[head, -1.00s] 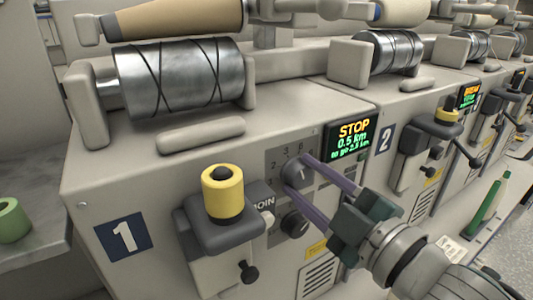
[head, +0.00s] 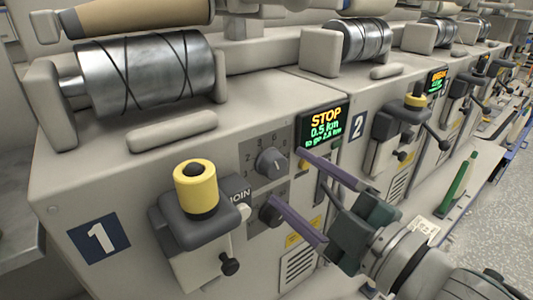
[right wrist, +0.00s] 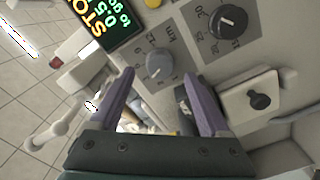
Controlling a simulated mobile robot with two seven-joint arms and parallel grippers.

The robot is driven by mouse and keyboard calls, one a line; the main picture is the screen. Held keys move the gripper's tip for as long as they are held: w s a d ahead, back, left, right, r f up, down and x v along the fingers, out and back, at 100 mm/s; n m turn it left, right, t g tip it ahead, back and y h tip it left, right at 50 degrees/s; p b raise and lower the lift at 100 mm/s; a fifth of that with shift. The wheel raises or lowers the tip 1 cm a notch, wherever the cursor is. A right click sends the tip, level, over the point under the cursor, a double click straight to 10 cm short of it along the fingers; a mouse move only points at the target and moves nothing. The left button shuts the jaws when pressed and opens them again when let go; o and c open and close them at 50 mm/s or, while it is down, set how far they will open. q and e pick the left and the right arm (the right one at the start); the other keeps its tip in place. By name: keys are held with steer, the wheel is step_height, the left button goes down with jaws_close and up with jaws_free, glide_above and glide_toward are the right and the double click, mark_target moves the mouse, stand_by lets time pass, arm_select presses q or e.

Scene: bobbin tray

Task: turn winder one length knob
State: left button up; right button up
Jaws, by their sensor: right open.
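Winder one is the grey unit with the "1" plate (head: 99,238). Its length knob (head: 270,160) is grey, on a dark dial plate with numbers; the right wrist view shows it (right wrist: 158,63) beside a "km" mark. My right gripper (head: 287,178) is open and empty, its purple fingers pointing at the panel. In the right wrist view the knob shows beyond the fingertips, between their lines, and the fingers look clear of it. The display (head: 323,125) reads STOP, 0.5 km, with a to-go line. My left gripper is out of view.
A second, black knob (head: 271,212) sits below the length knob, close to the lower fingertip in the picture. A yellow bobbin (head: 195,188) on a dark holder juts out left of the knobs. Winder two (head: 357,127) stands to the right.

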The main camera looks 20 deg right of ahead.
steer(key=v, duration=0.6)
steer(key=shift+s, duration=0.25)
